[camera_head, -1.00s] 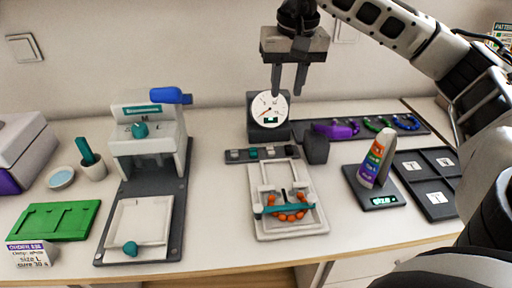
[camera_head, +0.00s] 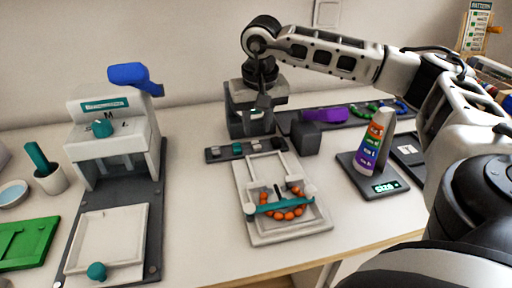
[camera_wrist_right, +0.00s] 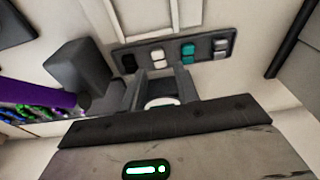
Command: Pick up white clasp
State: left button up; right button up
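The white clasp (camera_wrist_right: 157,55) lies in a dark strip (camera_wrist_right: 203,53) between a black clasp (camera_wrist_right: 128,62) and a teal clasp (camera_wrist_right: 187,52) in the right wrist view. In the head view the white clasp (camera_head: 254,147) is small, toward the right of the strip. My right gripper (camera_wrist_right: 160,85) is open, its two fingers apart and pointing toward the strip near the white clasp, with no clasp between them. My left gripper is not in view.
A dark block (camera_head: 305,138) stands right of the strip. A white tray (camera_head: 246,196) with orange beads lies in front. A cone with coloured bands (camera_head: 372,145) stands on a scale (camera_head: 350,160). A white press (camera_head: 112,145) is at left. Bare table lies between press and tray.

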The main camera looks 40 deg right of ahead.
aim_at(256, 143)
jog(key=shift+w+d+f, duration=0.15)
jog(key=shift+w+f, duration=0.05)
jog(key=shift+f, duration=0.75)
jog(key=shift+w+d+f, duration=0.2)
jog(key=shift+w+f, duration=0.05)
jog(key=shift+f, duration=0.7)
jog(key=shift+w+d+f, duration=0.15)
jog(key=shift+w+f, duration=0.05)
jog(key=shift+f, duration=0.75)
grip_shut()
